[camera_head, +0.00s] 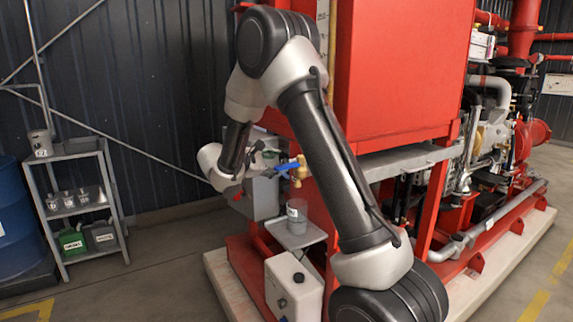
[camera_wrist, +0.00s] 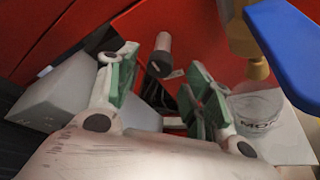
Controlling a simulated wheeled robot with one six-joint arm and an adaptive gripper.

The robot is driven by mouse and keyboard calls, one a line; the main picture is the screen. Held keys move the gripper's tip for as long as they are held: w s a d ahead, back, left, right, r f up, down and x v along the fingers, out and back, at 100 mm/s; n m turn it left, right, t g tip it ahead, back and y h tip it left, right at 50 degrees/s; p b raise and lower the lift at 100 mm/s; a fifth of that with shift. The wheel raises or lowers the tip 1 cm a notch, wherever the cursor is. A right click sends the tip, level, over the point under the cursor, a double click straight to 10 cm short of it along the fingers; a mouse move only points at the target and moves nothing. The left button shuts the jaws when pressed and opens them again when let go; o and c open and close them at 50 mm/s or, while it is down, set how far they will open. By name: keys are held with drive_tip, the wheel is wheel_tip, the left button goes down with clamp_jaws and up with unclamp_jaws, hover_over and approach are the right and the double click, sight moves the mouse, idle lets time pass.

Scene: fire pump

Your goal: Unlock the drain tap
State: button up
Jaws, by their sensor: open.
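The drain tap shows in the head view as a brass body (camera_head: 299,174) with a blue handle (camera_head: 288,167), on the red frame behind my arm. In the wrist view the blue handle (camera_wrist: 293,48) is large at the upper right, with the brass body (camera_wrist: 240,32) beside it. My gripper (camera_wrist: 158,72) is open, its green-padded fingers spread and nothing held. The tap lies to the right of the fingers, outside them. A pale stub with a dark end (camera_wrist: 160,56) shows beyond the gap between them. My wrist partly hides the area near the tap in the head view.
A clear container (camera_head: 297,214) stands on a small shelf (camera_head: 280,234) below the tap. A white tank (camera_head: 293,287) stands lower down. The red cabinet (camera_head: 395,75) is close on the right.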

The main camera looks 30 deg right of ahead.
drive_tip(key=x, duration=0.5)
drive_tip(key=shift+a, duration=0.1)
drive_tip(key=c, duration=1.1)
